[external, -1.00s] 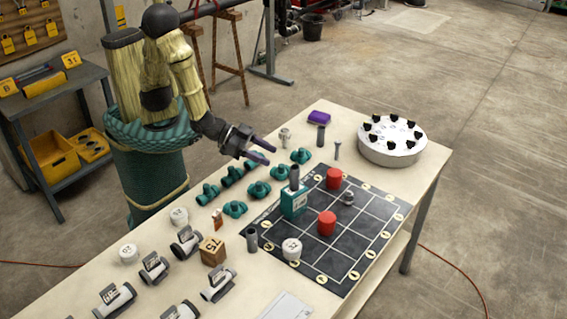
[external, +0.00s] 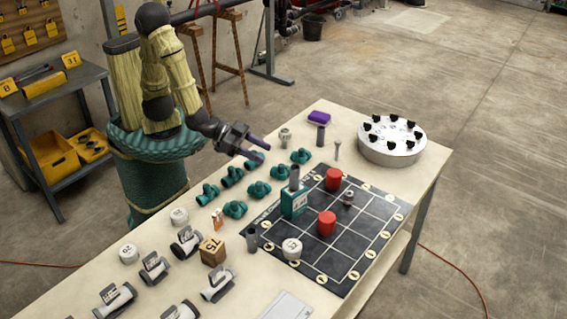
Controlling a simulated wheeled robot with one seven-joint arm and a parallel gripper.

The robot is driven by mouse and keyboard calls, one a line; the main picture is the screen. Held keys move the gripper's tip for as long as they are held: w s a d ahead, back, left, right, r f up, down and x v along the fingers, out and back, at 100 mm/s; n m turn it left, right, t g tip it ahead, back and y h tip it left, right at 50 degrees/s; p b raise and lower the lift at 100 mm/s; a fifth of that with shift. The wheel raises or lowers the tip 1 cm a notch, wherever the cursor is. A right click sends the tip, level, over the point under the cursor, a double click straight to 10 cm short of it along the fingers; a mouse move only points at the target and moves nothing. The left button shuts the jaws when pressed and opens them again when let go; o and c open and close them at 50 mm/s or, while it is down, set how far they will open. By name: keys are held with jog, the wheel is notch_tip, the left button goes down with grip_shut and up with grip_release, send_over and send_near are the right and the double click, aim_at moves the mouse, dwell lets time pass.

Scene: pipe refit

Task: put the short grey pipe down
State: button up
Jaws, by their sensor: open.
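My gripper (external: 262,151) is open and empty, held above the back left side of the table. Three short grey pipes stand upright. One grey pipe (external: 320,133) stands on the bare table near the purple block. Another grey pipe (external: 294,174) stands at the teal box on the mat's left edge; I cannot tell whether it is in the box or behind it. The third grey pipe (external: 252,239) stands by the mat's near left corner. None of them is touched by my gripper. The frame does not show which one the task means.
The black grid mat (external: 350,226) carries two red cylinders (external: 327,223) and a small metal fitting (external: 348,198). Several teal fittings (external: 257,190) lie below my gripper and to its left. A round white disc with black knobs (external: 391,150) stands at the right. A purple block (external: 319,117) lies at the back.

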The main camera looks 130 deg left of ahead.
jog(key=s+d+f+m+g+h, duration=0.1)
jog(key=s+f+m+g+h, duration=0.1)
jog(key=s+g, duration=0.3)
jog(key=s+d+f+m+g+h, duration=0.1)
jog(key=s+f+m+g+h, duration=0.1)
jog(key=s, duration=0.9)
jog(key=g+h, duration=0.1)
jog(key=g, duration=0.1)
jog(key=shift+d+f+m+g, duration=0.15)
jog(key=shift+d+m+g, duration=0.15)
jog(key=shift+d+g, duration=0.1)
